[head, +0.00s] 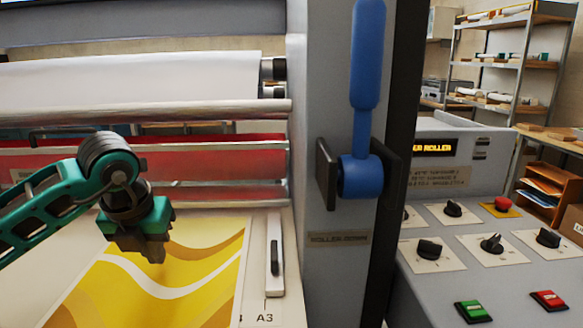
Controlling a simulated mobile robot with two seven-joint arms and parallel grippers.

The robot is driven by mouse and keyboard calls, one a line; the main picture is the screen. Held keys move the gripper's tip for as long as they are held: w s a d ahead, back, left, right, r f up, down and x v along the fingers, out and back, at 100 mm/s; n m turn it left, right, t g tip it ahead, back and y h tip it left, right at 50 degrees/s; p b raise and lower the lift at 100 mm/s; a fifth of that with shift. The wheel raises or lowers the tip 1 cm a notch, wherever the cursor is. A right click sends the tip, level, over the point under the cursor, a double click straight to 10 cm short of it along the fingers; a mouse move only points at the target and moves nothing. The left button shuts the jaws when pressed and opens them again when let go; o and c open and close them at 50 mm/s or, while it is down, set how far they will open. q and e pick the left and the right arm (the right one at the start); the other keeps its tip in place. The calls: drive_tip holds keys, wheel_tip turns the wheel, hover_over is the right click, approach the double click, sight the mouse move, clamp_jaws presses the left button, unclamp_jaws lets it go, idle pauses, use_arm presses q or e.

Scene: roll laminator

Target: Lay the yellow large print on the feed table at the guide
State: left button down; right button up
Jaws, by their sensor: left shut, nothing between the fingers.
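The yellow large print (197,281) lies flat on the feed table (258,270) in the head view. It shows yellow and ochre waves with a white band. Its right edge runs close beside the light guide strip (275,255), with a narrow gap of bare table between them near the A3 mark. My left gripper (152,255) is shut and empty, over the print's upper left part. I cannot tell whether its fingertips touch the print. The arm and gripper hide part of the print, and its lower part runs out of the picture. My right gripper is out of view.
Behind the table are the laminator's rollers (150,110) and a red band (220,163). A grey side housing with a blue lever (367,60) rises on the right. Beyond it stands a control panel (470,260) with knobs, green and red buttons. Shelves stand at the back right.

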use_arm(q)
wheel_tip(320, 180, up, 5)
drive_tip(key=p, duration=0.3)
drive_tip(key=shift+s, duration=0.1)
idle(0.4)
